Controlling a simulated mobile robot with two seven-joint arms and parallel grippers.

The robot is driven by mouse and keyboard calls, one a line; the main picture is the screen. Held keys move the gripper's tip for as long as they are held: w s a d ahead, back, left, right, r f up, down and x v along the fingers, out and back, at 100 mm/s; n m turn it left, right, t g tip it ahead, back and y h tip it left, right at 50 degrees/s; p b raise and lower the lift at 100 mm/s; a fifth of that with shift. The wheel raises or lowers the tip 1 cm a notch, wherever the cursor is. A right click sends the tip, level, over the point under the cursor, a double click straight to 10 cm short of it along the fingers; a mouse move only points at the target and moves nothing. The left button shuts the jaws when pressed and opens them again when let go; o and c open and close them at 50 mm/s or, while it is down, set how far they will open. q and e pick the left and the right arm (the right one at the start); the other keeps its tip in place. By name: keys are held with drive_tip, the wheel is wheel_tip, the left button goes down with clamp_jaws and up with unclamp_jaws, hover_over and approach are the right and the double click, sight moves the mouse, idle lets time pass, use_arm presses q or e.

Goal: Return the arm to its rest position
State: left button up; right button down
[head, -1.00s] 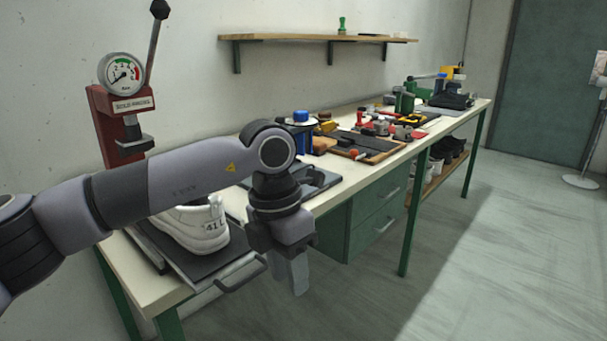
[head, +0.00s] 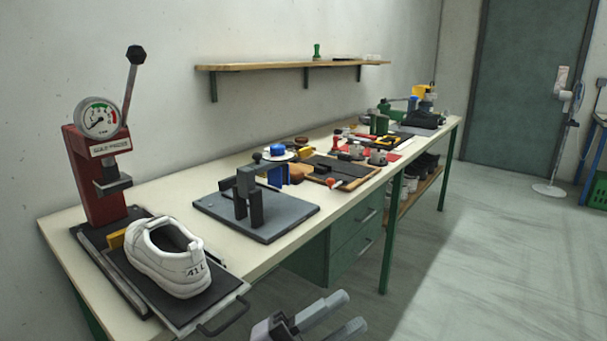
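My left gripper (head: 348,313) shows at the bottom edge of the head view, in front of the bench and low over the floor area. Its two pale fingers point right and stand apart with nothing between them. The rest of the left arm is out of view. My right gripper is not in view. A white shoe (head: 170,258) marked "41 L" sits upright on the dark sliding tray (head: 204,312) of the red press (head: 92,180), well apart from the gripper.
The long workbench (head: 60,225) runs to the back right. A grey plate with a dark fixture (head: 290,215) lies mid-bench, with several tools beyond. A wooden shelf (head: 290,67) hangs on the wall. The floor (head: 480,270) at right is clear; a white fan (head: 548,189) stands farther back.

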use_arm(q)
drive_tip(key=w+a+f+n+t+y+p, duration=0.1)
drive_tip(key=w+a+f+n+t+y, duration=0.1)
drive_tip(key=a+f+n+t+y, duration=0.9)
drive_tip(key=s+a+f+n+g+y+p, duration=0.3)
drive_tip(key=s+a+f+n+g+y, duration=0.5)
drive_tip(key=s+a+f+n, duration=0.5)
wheel_tip(320, 180, down, 4)
drive_tip(key=shift+s+a+y, duration=0.35)
drive_tip(key=shift+s+y, duration=0.15)
drive_tip(key=shift+s, duration=0.5)
